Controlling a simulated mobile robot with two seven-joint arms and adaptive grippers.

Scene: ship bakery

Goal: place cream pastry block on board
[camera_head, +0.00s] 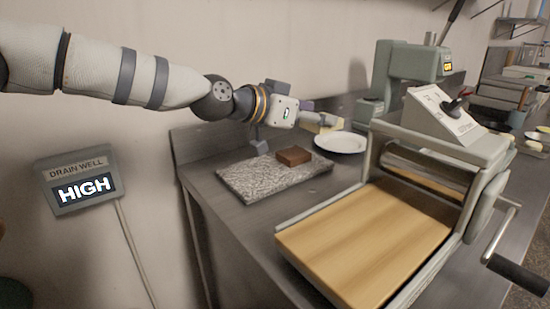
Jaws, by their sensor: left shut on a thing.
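My left gripper (318,121) reaches in from the left above the counter. It is shut on a small cream block (326,127), partly covered by the fingers, held in the air near the white plate. A grey speckled stone-like board (246,182) lies flat on the counter below and to the left of the gripper. A brown block (294,156) rests on this board near its back right part. My right gripper is not in view.
A white plate (341,142) lies behind the board. A rolling machine with a wooden bed (362,240) fills the counter's right front, its crank handle (518,272) sticking out. A grey-green machine (408,62) stands behind. The board's left and front parts are bare.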

